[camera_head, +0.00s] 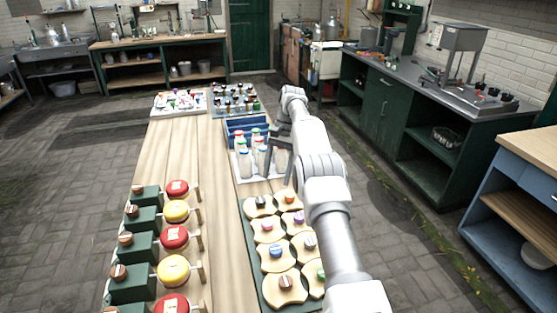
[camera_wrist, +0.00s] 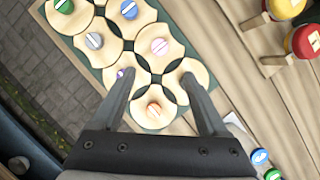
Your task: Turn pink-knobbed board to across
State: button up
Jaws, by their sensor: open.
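The pink-knobbed board (camera_head: 267,228) is a pale wooden disc with scooped sides, in the left column of boards on a green base. In the wrist view the pink-knobbed board (camera_wrist: 160,47) lies beyond my fingertips, its knob marked with a pale slanted stripe. My gripper (camera_wrist: 156,78) is open and empty above the boards, apart from the pink knob. The orange-knobbed board (camera_wrist: 154,110) shows between the fingers. The left fingertip overlaps the purple-knobbed board (camera_wrist: 124,74); the right finger covers another board's knob. In the head view my arm hides part of my gripper (camera_head: 272,155).
Close neighbours are the blue-knobbed board (camera_head: 275,253) and the grey-knobbed board (camera_head: 309,244). A crate of white bottles (camera_head: 259,158) stands behind the boards. Green blocks with red and yellow discs (camera_head: 174,238) line the left side. Bare wooden tabletop (camera_head: 217,220) lies between.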

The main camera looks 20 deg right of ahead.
jog(key=shift+p+v, duration=1.15)
jog(key=shift+p, duration=1.6)
jog(key=shift+p, duration=0.5)
